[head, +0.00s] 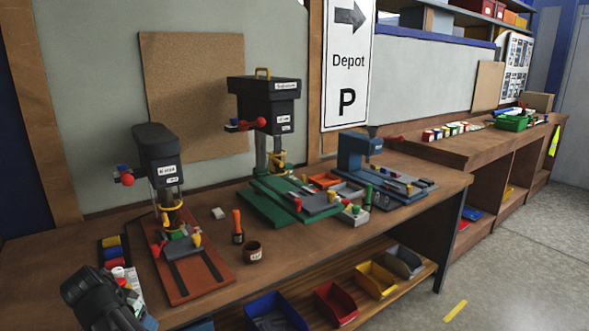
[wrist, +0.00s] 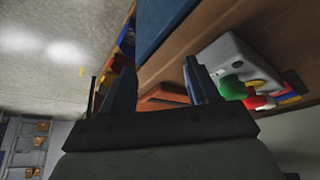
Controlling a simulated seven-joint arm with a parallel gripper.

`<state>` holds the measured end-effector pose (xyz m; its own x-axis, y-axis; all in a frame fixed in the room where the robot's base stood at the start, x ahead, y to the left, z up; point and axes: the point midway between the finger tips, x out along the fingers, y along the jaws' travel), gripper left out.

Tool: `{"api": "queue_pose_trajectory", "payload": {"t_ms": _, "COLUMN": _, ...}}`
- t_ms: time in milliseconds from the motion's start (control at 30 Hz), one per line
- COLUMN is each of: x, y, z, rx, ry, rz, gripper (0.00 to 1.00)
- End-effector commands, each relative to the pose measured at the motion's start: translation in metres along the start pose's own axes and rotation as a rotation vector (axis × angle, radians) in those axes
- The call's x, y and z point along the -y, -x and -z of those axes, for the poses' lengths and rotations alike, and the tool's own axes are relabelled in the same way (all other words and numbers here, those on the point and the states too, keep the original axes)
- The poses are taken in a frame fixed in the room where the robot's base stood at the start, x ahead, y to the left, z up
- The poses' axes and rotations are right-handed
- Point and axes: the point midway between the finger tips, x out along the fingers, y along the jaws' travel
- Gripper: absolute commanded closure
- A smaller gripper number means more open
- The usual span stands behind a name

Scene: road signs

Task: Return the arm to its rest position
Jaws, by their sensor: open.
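My gripper (wrist: 155,80) shows in the wrist view with its two dark fingers apart and nothing between them. Past the right finger, a pale grey device with a green knob (wrist: 230,88) and a red knob lies along the wooden bench. An orange-red plate (wrist: 163,97) shows behind the gap between the fingers. In the head view a dark part of my arm (head: 95,295) is at the lower left, in front of the bench's left end. I cannot make out the fingertips there.
The wooden bench (head: 290,233) carries a small drill press on a red base (head: 207,287), a larger press on a green base (head: 265,208) and a blue machine (head: 352,152). An orange-handled tool (head: 237,222) and a brown cup (head: 253,252) stand in front. Coloured bins fill the shelf below.

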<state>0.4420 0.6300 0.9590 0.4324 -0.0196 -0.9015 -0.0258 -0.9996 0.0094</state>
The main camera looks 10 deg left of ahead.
Motion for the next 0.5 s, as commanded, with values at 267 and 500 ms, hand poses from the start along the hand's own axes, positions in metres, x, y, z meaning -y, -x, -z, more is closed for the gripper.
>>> {"api": "queue_pose_trajectory", "payload": {"t_ms": 267, "x": -0.083, "y": -0.101, "z": -0.025, "rx": 0.020, "ry": 0.025, "rz": -0.055, "gripper": 0.40}}
{"api": "queue_pose_trajectory", "payload": {"t_ms": 500, "x": -0.160, "y": -0.196, "z": -0.025, "rx": 0.126, "ry": 0.071, "rz": -0.142, "gripper": 0.40}}
